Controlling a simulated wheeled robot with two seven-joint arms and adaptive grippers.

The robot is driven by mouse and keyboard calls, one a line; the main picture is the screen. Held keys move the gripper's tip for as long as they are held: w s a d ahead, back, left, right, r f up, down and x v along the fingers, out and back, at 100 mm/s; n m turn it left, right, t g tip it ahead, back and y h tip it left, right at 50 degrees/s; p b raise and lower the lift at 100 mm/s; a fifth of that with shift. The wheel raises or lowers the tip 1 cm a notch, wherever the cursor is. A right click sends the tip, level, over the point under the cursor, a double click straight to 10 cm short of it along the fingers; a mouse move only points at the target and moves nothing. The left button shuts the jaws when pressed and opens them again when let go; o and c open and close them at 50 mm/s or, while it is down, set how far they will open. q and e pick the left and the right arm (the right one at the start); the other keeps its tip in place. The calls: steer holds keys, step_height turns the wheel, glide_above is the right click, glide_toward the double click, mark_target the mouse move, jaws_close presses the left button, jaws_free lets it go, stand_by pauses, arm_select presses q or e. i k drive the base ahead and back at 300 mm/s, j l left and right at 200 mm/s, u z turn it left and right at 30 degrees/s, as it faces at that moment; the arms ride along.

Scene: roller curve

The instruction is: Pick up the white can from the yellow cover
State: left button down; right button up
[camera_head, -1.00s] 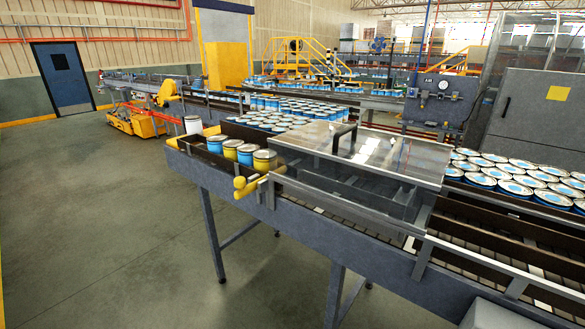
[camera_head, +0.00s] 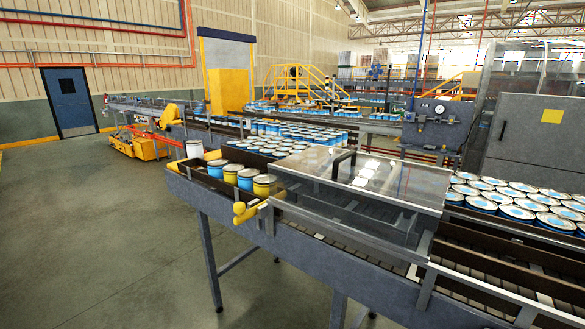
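A white can (camera_head: 194,149) stands upright at the far left end of the near conveyor, behind the row of coloured cans. The yellow cover (camera_head: 174,167) shows as a small yellow edge at that conveyor corner, just below the can. I cannot tell whether the can rests on it. Neither of my grippers is in view.
Blue and yellow cans (camera_head: 247,179) stand in a row behind the conveyor's side rail. A clear guard with a black handle (camera_head: 344,164) covers the middle. Many blue-white cans (camera_head: 515,195) fill the right. A yellow roller end (camera_head: 239,209) juts out in front. The floor at left is clear.

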mark_target(195, 149)
steer(key=i+j, duration=0.2)
steer(key=j, duration=0.15)
steer(key=i+j+z, duration=0.1)
steer(key=j, duration=0.25)
steer(key=i+j, duration=0.25)
steer(key=j, duration=0.15)
steer(key=i+j+z, duration=0.15)
steer(key=j, duration=0.2)
steer(key=i+j, duration=0.2)
steer(key=j, duration=0.2)
steer(key=i+j+z, duration=0.1)
steer(key=j, duration=0.25)
steer(key=i+j, duration=0.25)
steer(key=j, duration=0.15)
steer(key=z, duration=0.05)
